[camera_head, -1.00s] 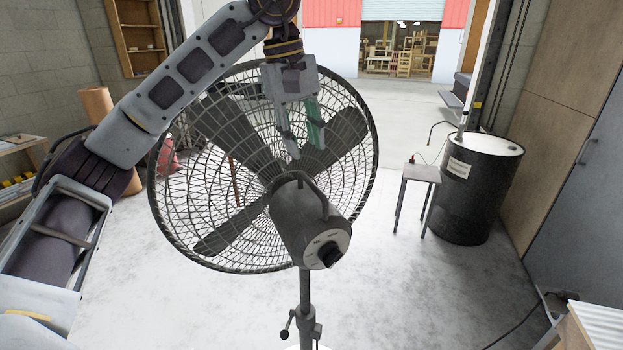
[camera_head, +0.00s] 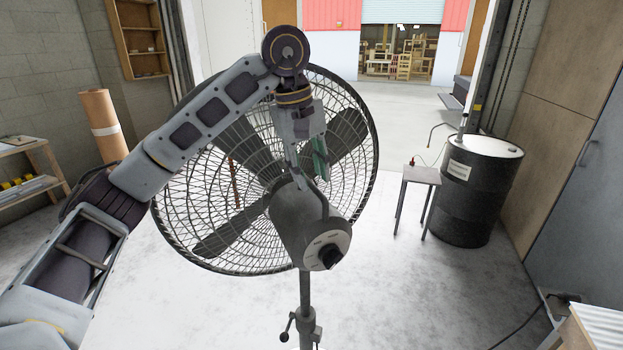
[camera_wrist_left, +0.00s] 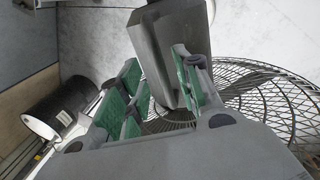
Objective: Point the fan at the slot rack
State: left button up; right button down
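The grey pedestal fan (camera_head: 310,228) stands upright in front of me, its motor housing and knob toward me and its wire grille facing away, a little left. A curved handle sits on top of the housing. My left gripper (camera_head: 308,172) points down just above the housing at the handle. In the left wrist view my left gripper (camera_wrist_left: 158,85) shows its green-padded fingers apart, with the grey fan housing (camera_wrist_left: 172,50) between or just beyond them; contact cannot be told. My right gripper is not in view. I cannot pick out the slot rack with certainty.
A small stool (camera_head: 418,176) and a black drum (camera_head: 478,195) stand at the right. A wooden shelf (camera_head: 38,165) and a brown roll (camera_head: 103,125) are at the left. A corrugated white surface (camera_head: 600,325) is at the lower right. The floor around the fan is clear.

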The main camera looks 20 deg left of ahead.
pick_arm(q)
jog(key=shift+w+d+f, duration=0.15)
jog(key=shift+f, duration=0.85)
grip_shut()
